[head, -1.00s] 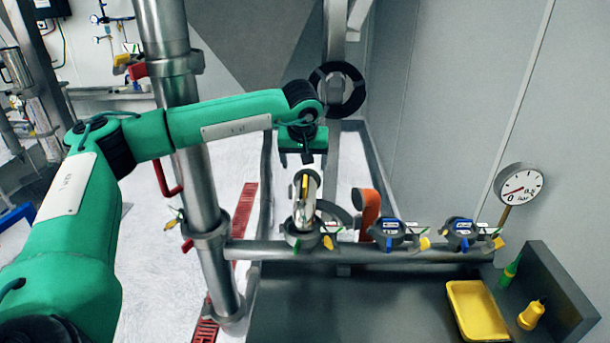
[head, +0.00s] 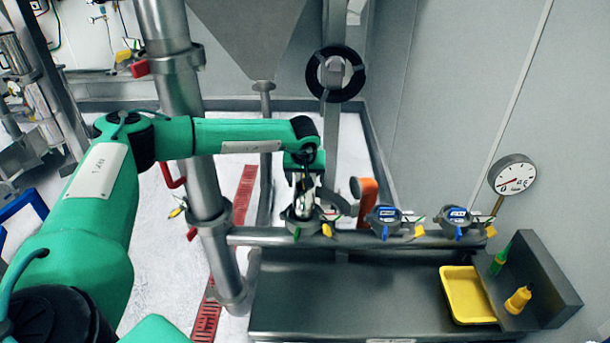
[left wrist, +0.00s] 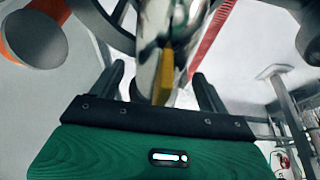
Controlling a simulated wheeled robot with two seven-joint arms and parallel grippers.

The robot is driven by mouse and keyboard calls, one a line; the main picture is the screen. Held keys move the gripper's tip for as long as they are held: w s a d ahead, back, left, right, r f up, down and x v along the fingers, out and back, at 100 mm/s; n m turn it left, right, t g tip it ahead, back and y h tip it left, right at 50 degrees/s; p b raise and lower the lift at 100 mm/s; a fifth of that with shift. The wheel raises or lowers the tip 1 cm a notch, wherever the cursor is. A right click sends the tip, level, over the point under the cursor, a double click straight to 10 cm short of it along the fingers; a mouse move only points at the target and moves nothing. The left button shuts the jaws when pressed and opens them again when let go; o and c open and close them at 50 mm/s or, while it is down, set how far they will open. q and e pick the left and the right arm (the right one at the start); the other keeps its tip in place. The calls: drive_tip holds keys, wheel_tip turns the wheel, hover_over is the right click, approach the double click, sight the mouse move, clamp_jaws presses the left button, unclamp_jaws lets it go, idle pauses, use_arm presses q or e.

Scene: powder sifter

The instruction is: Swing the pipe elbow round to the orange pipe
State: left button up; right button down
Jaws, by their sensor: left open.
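The shiny metal pipe elbow (head: 303,206) stands on the leftmost fitting of the horizontal pipe. In the left wrist view the elbow (left wrist: 151,45) runs between my two dark fingers, with a yellow tab on its near side. My left gripper (head: 306,182) is open over the elbow from above and hides part of it. Its fingers also show in the left wrist view (left wrist: 160,82), one on each side with gaps to the elbow. The orange pipe (head: 368,192) stands to the right of the elbow; orange also shows at the upper left of the wrist view (left wrist: 50,8). My right gripper is not in view.
Two blue-marked valves (head: 384,216) sit on the horizontal pipe (head: 350,240) right of the elbow. A thick vertical pipe (head: 180,100) stands left. A yellow tray (head: 464,292), bottles and a gauge (head: 512,175) are at the right. The grey counter (head: 340,290) is largely bare.

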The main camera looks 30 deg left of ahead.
sight(315, 177)
use_arm(q)
drive_tip(key=c, duration=1.5)
drive_tip(key=shift+w+d+m+h, duration=0.3)
drive_tip(key=shift+d+m, duration=0.2)
drive_tip(key=shift+m, duration=0.4)
drive_tip(key=shift+w+d+m+h, duration=0.1)
drive_tip(key=shift+d+m+h, duration=0.25)
drive_tip(key=shift+m, duration=0.35)
drive_tip(key=shift+d+t, duration=0.15)
drive_tip(key=shift+t, duration=0.15)
drive_tip(key=shift+w+d+m+h, duration=0.1)
drive_tip(key=shift+d+m+h, duration=0.3)
drive_tip(key=shift+m, duration=0.7)
drive_tip(key=shift+d+b, duration=0.15)
drive_tip(key=shift+b, duration=0.15)
drive_tip(key=shift+d+m+h, duration=0.35)
drive_tip(key=shift+d+m, duration=0.05)
drive_tip(key=shift+m, duration=0.5)
